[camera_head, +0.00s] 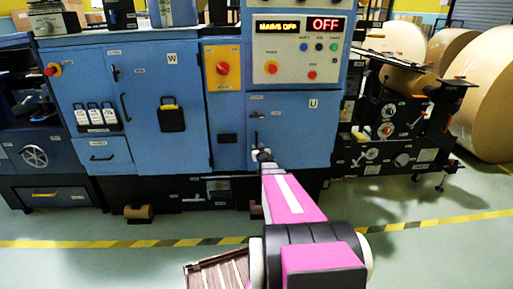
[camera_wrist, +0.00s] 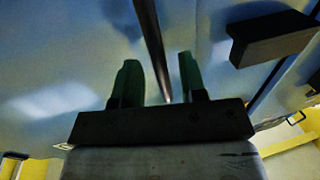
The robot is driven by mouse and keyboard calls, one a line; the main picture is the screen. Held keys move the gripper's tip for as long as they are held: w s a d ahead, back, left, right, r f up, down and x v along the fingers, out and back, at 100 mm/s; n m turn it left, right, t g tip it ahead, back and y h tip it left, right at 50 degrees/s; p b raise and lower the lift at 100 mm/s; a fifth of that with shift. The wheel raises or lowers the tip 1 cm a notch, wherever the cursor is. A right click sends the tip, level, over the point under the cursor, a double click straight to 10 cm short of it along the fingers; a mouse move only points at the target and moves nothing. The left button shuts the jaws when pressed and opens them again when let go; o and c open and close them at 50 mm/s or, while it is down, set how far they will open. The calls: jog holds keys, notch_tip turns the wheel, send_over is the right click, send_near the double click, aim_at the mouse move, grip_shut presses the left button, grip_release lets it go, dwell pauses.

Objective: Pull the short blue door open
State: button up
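The short blue door (camera_head: 290,125), marked U, is below the control panel in the head view and looks closed. My gripper (camera_head: 262,153) is in front of its lower left part, and my arm hides some of that area. In the wrist view, my gripper (camera_wrist: 158,72) has its two dark green fingers apart. A thin dark bar (camera_wrist: 150,45), which looks like the door's handle, runs down between the fingers. Space shows on both sides of the bar, closer on the right. I cannot tell whether it touches the right finger.
A taller blue door (camera_head: 150,150), marked W, is to the left, with a black holder (camera_head: 172,118) on it. The panel above shows a red OFF display (camera_head: 327,25). A dark block (camera_wrist: 275,38) juts out in the wrist view. Large kraft rolls (camera_head: 490,95) stand at right. The front floor is open.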

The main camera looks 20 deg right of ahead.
jog(key=shift+w+d, duration=0.1)
jog(key=shift+w, duration=0.95)
jog(key=shift+s, duration=0.1)
grip_shut()
